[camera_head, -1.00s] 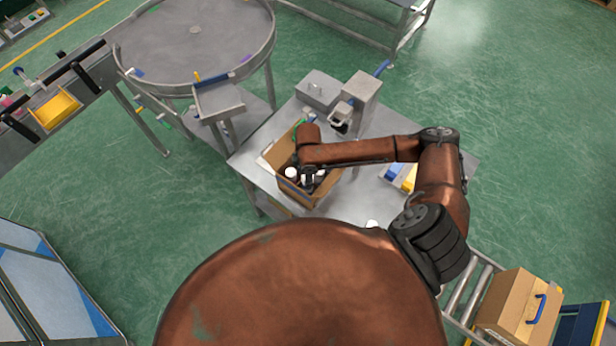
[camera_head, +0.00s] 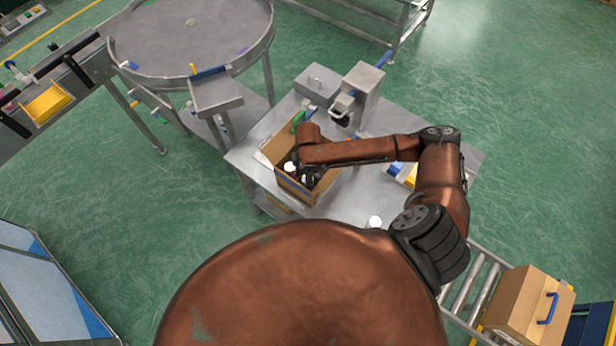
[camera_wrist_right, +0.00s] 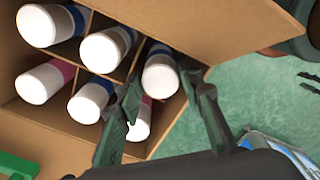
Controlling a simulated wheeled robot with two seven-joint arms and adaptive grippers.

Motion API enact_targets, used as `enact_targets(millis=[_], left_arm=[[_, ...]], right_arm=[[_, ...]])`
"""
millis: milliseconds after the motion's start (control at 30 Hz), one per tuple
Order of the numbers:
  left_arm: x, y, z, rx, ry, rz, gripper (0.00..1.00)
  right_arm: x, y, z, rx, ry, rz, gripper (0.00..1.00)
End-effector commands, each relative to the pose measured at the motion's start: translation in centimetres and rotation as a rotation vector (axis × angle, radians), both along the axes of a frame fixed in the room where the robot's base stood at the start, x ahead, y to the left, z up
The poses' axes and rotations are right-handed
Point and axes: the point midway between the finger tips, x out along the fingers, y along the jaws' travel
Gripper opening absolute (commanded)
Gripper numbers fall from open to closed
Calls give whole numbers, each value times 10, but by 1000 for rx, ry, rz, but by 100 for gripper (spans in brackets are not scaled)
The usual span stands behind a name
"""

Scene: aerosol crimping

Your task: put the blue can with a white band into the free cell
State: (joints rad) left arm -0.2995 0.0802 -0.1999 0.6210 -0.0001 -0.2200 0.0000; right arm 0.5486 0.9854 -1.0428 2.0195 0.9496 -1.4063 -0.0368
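The carton (camera_head: 302,192) on the metal table has divided cells with white-capped cans in it. In the right wrist view, the carton (camera_wrist_right: 30,118) shows a can with a blue body and white cap (camera_wrist_right: 161,76) upright in the corner cell nearest my gripper. Its white band cannot be made out. My right gripper (camera_wrist_right: 159,80) has its fingers on either side of this can, with a narrow gap showing. The left finger partly hides a pink-banded can (camera_wrist_right: 138,122) in the adjoining cell. In the head view my right arm hides most of the gripper. My left gripper is out of view.
Several other capped cans fill the neighbouring cells, such as one with a blue band (camera_wrist_right: 103,48). A crimping machine (camera_head: 362,95) and a grey box (camera_head: 316,86) stand behind the carton. A white-topped can (camera_head: 375,221) and a blue-and-yellow bin (camera_head: 404,175) are to the right.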

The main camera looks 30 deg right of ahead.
Motion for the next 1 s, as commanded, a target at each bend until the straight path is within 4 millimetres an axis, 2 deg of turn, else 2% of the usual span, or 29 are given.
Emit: enact_targets(millis=[200, 567, 733, 1000], left_arm=[[0, 0, 0, 0, 0, 0, 40], [-3, 2, 0, 1, 4, 1, 40], [-2, 1, 0, 0, 3, 0, 40], [-1, 0, 0, 0, 2, 0, 40]], right_arm=[[0, 0, 0, 0, 0, 0, 51], [-1, 1, 3, 2, 1, 1, 52], [1, 0, 26, 2, -2, 1, 52], [1, -1, 82, 0, -3, 0, 52]])
